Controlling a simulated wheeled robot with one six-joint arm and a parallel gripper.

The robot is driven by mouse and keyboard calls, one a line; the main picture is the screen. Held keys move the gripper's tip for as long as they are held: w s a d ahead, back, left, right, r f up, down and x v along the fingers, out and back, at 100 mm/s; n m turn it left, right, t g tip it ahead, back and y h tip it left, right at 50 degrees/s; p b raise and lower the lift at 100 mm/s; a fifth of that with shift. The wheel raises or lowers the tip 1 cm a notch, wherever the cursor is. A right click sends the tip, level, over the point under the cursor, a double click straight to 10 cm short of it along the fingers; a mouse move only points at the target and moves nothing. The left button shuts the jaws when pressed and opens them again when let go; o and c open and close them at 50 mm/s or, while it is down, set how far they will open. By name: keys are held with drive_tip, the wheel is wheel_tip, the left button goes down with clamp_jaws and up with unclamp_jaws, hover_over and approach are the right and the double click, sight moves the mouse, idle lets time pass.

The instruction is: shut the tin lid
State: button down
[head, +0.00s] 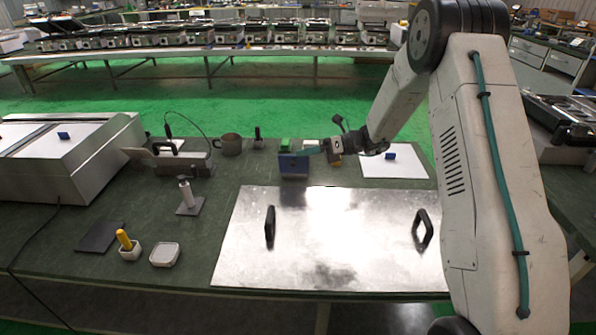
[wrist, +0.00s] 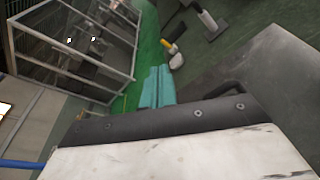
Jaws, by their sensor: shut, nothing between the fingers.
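A small blue box (head: 293,167), which looks like the tin, stands on the dark green table behind the large metal plate. A green part (head: 287,144) shows at its top back; I cannot tell whether it is the lid or something behind or inside the box. My gripper (head: 302,152) reaches in from the right with its teal fingers together, at the top right of the blue box. I cannot tell whether the fingers touch it. The fingers also show in the wrist view (wrist: 157,88), shut and empty. I cannot make out the tin in the wrist view.
A shiny metal plate (head: 325,235) with two black handles covers the table front. A mug (head: 229,145) and a grey device (head: 184,163) stand left of the box. A white sheet (head: 398,168) with a small blue block lies right. Bare table shows at left.

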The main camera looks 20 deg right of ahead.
drive_tip(key=w+d+f+m+t, duration=0.3)
drive_tip(key=f+m, duration=0.1)
drive_tip(key=f, duration=0.3)
drive_tip(key=w+d+f+m+t, duration=0.2)
drive_tip(key=d+f+m+t, duration=0.1)
drive_tip(key=f+m, duration=0.3)
drive_tip(key=w+d+f+m+t, duration=0.3)
drive_tip(key=f, duration=0.5)
drive_tip(key=w+a+r, duration=0.2)
drive_tip(key=w+a, duration=0.4)
drive_tip(key=w, duration=0.3)
drive_tip(key=shift+w+a+h, duration=0.15)
drive_tip(key=shift+w+h, duration=0.05)
drive_tip(key=shift+h, duration=0.2)
drive_tip(key=shift+m, duration=0.3)
